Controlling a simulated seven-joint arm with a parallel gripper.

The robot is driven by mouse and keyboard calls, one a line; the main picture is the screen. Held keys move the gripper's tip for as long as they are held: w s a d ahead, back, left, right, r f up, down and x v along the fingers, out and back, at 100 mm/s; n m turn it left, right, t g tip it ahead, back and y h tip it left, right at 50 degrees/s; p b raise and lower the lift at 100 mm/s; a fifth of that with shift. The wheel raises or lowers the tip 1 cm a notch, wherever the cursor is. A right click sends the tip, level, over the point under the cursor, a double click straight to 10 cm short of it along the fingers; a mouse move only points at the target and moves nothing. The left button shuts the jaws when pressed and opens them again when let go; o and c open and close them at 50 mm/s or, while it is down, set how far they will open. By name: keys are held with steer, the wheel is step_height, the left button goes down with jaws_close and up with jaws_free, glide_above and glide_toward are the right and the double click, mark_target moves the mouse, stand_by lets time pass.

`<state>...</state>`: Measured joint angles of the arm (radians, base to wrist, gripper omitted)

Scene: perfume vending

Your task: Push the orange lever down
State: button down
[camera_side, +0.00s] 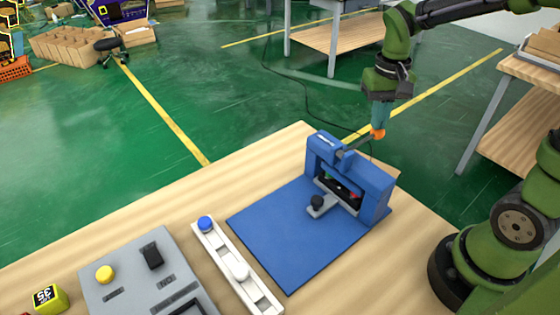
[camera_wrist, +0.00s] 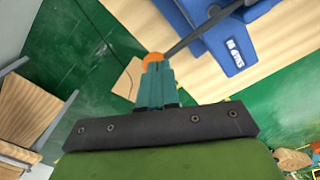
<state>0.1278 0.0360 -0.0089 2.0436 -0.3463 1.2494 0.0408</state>
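The lever's orange knob (camera_side: 377,134) is at the end of a dark rod (camera_side: 358,144) that sticks out from the top of the blue press-like machine (camera_side: 376,182). The rod slants up and right from the machine in the side view. My gripper (camera_side: 379,126) points down with its teal fingers right over the knob. In the wrist view the fingers (camera_wrist: 154,68) are together, and the orange knob (camera_wrist: 153,58) shows just past their tips. I cannot tell whether they touch it. Nothing shows between the fingers.
The blue machine stands on a blue base plate (camera_side: 285,235) near the wooden table's far edge. A white tray (camera_side: 222,252) holds a blue-capped piece and a white one. A grey control panel (camera_side: 130,280) sits at left. Space around the knob is open.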

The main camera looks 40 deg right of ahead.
steer(key=shift+f, duration=0.25)
step_height(320, 180, up, 11)
steer(key=shift+r, duration=0.15)
stand_by(1.2)
steer(key=s+a+f+n+t+y, duration=0.2)
steer(key=s+a+f+t, duration=0.1)
steer(key=s+a+t, duration=0.4)
steer(key=shift+s+a, duration=0.35)
steer(key=shift+s, duration=0.35)
